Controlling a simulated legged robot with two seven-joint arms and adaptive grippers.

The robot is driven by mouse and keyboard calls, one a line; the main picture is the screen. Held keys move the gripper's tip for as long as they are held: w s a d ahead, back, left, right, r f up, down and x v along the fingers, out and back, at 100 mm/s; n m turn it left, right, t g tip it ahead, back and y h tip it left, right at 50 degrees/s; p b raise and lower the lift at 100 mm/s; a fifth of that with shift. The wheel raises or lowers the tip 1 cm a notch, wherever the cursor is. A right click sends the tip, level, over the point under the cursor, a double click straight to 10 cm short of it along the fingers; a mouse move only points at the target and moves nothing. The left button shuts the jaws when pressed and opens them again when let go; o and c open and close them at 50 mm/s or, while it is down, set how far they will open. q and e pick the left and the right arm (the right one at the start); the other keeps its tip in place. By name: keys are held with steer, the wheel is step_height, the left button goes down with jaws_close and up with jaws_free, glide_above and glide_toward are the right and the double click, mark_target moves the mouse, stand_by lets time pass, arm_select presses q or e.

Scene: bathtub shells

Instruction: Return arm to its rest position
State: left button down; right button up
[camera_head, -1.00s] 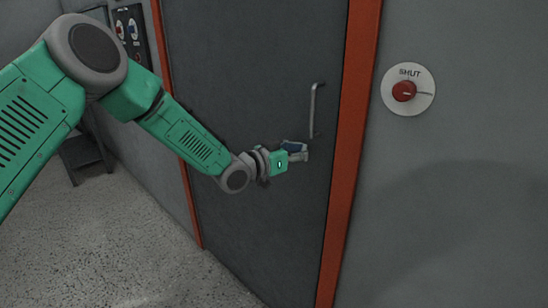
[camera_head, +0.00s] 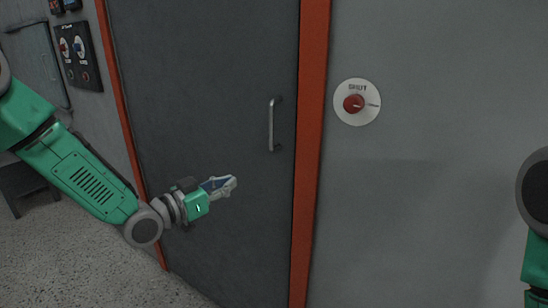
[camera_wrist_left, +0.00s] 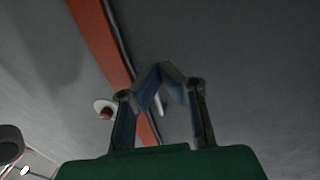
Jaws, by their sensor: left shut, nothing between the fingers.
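My left gripper (camera_head: 229,184) is in the head view in front of the dark grey door (camera_head: 205,90), below and left of the door's handle (camera_head: 272,125). It is shut and empty, apart from the handle. In the left wrist view its fingers (camera_wrist_left: 160,70) meet at the tips with nothing between them. My left arm (camera_head: 85,185) comes in from the left edge, bent at the elbow. Part of my right arm (camera_head: 535,200) shows at the right edge; its gripper is out of view.
The door appears closed in its orange frame (camera_head: 307,150). A red knob (camera_head: 354,103) on a round plate marked "SHUT" is on the wall to the right. A control panel (camera_head: 72,55) is on the left wall. A dark stand (camera_head: 25,185) is below it on the speckled floor (camera_head: 80,255).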

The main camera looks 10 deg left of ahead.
arm_select(q)
steer(key=s+d+f+n+g+y, duration=0.1)
steer(key=s+f+n+g+y, duration=0.2)
steer(key=s+f, duration=0.75)
steer(key=s+d+f+n+g+y, duration=0.1)
steer(key=s+f+g+y, duration=0.35)
steer(key=f, duration=0.85)
steer(key=s+a+f+g+y, duration=0.1)
steer(key=s+a+f+g, duration=0.1)
steer(key=s, duration=0.6)
steer(key=s+a+f+n+g, duration=0.1)
steer(key=s+a+f+g, duration=0.1)
steer(key=s, duration=0.7)
steer(key=s+a+f+n+g+y, duration=0.1)
steer(key=s+a+f+g, duration=0.2)
steer(key=s, duration=0.5)
steer(key=shift+s+f+y, duration=0.15)
steer(key=shift+s+y, duration=0.2)
